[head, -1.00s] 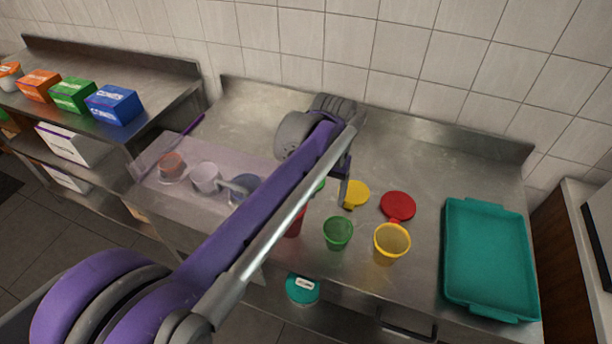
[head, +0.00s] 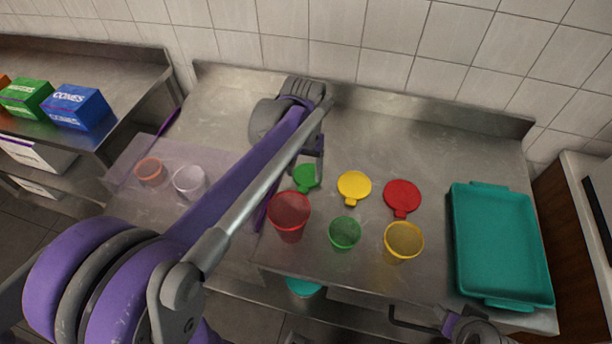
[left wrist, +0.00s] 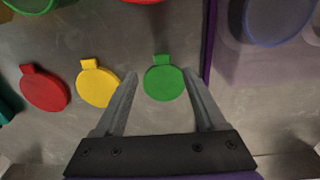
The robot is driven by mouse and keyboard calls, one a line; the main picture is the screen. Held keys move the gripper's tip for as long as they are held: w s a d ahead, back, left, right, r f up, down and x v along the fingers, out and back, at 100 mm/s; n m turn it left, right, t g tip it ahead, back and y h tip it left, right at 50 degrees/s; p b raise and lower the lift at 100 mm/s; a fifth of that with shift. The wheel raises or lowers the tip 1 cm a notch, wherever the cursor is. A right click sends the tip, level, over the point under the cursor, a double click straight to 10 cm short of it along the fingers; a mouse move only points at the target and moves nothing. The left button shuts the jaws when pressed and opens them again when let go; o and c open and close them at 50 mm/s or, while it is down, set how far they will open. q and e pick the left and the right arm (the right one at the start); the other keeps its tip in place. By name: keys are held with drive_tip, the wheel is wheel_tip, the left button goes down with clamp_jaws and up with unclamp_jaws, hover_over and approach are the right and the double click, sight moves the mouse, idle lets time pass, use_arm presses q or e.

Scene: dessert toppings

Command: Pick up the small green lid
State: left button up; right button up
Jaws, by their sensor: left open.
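The small green lid (head: 307,178) lies flat on the steel counter, partly behind my left gripper in the head view. In the left wrist view the green lid (left wrist: 164,82) is a round disc with a short tab, lying between and just past the fingertips. My left gripper (left wrist: 164,80) is open and empty, its two fingers pointing toward the lid from either side.
A yellow lid (head: 354,187) and red lid (head: 403,197) lie to the right. Red (head: 289,216), green (head: 344,234) and yellow (head: 403,241) cups stand in front. A teal tray (head: 502,243) is at the right, a translucent tray (head: 128,163) with cups at the left.

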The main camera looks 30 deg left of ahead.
sight(303, 189)
use_arm(q)
drive_tip(key=f, duration=0.6)
drive_tip(key=shift+w+a+f, duration=0.1)
drive_tip(key=shift+a+f, duration=0.15)
drive_tip(key=shift+c, duration=0.3)
clamp_jaws()
